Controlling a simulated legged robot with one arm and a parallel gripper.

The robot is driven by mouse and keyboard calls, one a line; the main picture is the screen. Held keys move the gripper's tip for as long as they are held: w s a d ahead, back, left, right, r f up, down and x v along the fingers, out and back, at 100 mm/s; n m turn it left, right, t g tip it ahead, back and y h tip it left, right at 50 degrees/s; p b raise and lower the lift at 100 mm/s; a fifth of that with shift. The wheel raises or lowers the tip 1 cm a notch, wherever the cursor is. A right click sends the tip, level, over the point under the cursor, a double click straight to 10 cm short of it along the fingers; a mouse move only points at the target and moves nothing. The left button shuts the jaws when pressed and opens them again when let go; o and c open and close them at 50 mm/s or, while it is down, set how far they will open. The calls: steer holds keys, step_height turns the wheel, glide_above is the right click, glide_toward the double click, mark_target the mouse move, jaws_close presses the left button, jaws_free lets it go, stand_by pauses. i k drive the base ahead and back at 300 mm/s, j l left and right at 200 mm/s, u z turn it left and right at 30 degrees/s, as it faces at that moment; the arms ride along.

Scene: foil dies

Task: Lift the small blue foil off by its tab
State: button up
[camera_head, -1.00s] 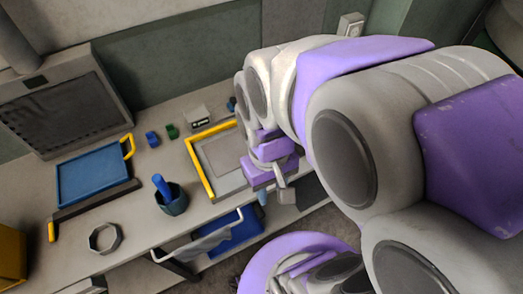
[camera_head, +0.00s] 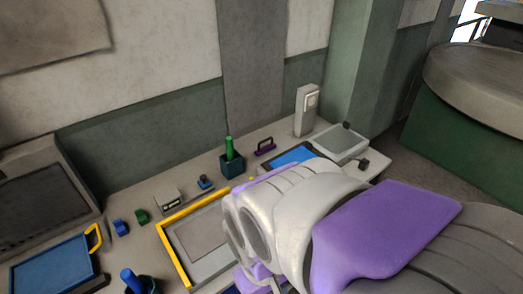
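A flat blue sheet (camera_head: 295,157) lies on the bench behind my arm, partly hidden by it. A larger blue panel (camera_head: 48,272) with a yellow handle lies at the left edge. I cannot tell which of these, if either, is the small blue foil, and no tab can be made out. My arm reaches across the lower right. A purple part of my gripper (camera_head: 257,272) shows below the arm near the bottom edge, by the yellow-edged frame. Its fingertips are hidden or out of view.
The yellow-edged frame (camera_head: 174,255) lies mid-bench. Behind stand a dark pot with a green tool (camera_head: 229,146), a purple handle (camera_head: 265,147) and a small grey box (camera_head: 168,199). Small blue (camera_head: 121,228) and green (camera_head: 141,216) pieces sit left. A white upright unit (camera_head: 306,110) stands at the back.

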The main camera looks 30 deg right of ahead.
mark_target(302, 155)
steer(key=z, duration=1.2)
steer(key=i+l, duration=0.3)
steer(key=l, duration=0.15)
steer(key=i+l+u, duration=0.1)
steer(key=i+l, duration=0.55)
steer(key=l, duration=0.3)
steer(key=l+u, duration=0.1)
steer(key=u, duration=1.1)
steer(key=i+l, duration=0.05)
